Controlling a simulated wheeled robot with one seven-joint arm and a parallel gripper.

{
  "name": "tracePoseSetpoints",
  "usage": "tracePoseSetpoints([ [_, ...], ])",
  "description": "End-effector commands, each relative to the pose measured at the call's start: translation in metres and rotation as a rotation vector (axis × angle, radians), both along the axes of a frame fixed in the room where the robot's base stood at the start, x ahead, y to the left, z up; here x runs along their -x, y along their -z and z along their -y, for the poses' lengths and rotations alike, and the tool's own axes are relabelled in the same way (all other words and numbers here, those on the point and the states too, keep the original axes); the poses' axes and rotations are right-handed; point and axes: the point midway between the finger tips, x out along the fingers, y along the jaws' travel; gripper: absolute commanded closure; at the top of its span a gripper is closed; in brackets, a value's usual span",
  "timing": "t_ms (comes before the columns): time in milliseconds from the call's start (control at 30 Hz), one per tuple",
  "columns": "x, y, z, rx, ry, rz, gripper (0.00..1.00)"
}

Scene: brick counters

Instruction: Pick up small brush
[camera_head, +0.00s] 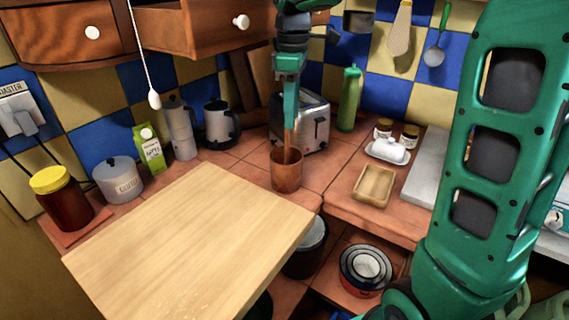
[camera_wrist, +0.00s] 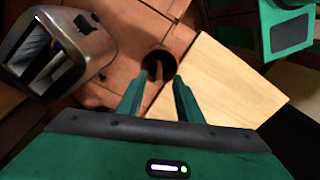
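A copper-brown cup (camera_head: 287,172) stands on the tiled counter beside the wooden board. A thin reddish-brown handle (camera_head: 288,140), which looks like the small brush, rises upright from it toward my gripper (camera_head: 290,118). My gripper points down above the cup, in front of the toaster. In the wrist view my gripper (camera_wrist: 159,82) has its two fingers apart, with the cup (camera_wrist: 148,60) just beyond their tips. A thin brush-like shape (camera_wrist: 156,74) shows inside the cup, between the fingertips. The brush's lower end is hidden in the cup.
A metal toaster (camera_head: 312,122) stands just behind the cup, and a green bottle (camera_head: 349,98) to its right. The wooden board (camera_head: 190,245) is clear. A wooden tray (camera_head: 373,186) and white dish (camera_head: 387,151) lie right. An open drawer (camera_head: 205,28) juts out above left.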

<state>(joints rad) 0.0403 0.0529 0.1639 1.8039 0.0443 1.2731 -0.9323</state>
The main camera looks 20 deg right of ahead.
Motion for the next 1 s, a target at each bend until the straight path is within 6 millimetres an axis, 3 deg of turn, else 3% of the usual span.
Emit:
tracePoseSetpoints([
  [400, -0.004, 0.049, -0.007, -0.002, -0.028, -0.002, 0.67],
  [567, -0.004, 0.057, -0.007, -0.002, -0.027, -0.002, 0.67],
  [1000, -0.007, 0.106, -0.011, -0.003, -0.026, -0.001, 0.67],
])
